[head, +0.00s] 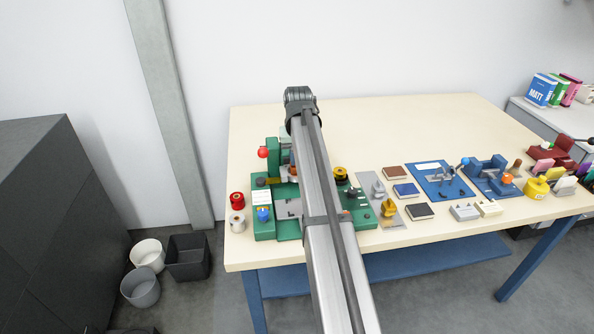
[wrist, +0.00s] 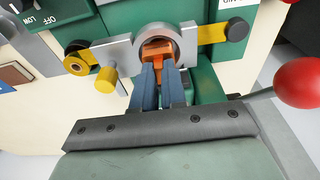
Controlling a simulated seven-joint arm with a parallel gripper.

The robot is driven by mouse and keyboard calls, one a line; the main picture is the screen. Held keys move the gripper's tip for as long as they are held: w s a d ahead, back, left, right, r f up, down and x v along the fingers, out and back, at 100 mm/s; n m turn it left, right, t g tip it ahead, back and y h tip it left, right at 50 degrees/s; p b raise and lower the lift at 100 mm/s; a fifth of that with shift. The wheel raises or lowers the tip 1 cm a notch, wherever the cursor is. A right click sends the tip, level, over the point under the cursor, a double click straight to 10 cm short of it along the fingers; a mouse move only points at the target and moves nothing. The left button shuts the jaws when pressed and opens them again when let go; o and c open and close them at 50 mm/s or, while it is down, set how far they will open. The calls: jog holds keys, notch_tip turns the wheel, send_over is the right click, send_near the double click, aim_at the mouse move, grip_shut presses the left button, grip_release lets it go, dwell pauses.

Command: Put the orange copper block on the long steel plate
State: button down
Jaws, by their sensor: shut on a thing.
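In the wrist view my gripper (wrist: 159,64) has its two blue-grey fingers close together on the orange copper block (wrist: 157,49). The block is at the round grey ring opening of the green machine (wrist: 100,18). I cannot tell whether it touches the ring. In the head view my arm hides the gripper and much of the machine (head: 264,228). A long grey plate (head: 366,180), apparently the steel plate, lies flat on the table right of the machine. A grey piece (head: 379,189) and a yellow piece (head: 388,208) are on it.
A red ball lever (wrist: 299,83) sticks out close to the gripper's right, and a yellow knob (wrist: 105,79) is on its left. Several small blocks and blue fixtures (head: 428,170) stand right of the plate. The back of the table (head: 400,125) is clear.

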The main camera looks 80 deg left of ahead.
jog(key=shift+r, duration=3.3)
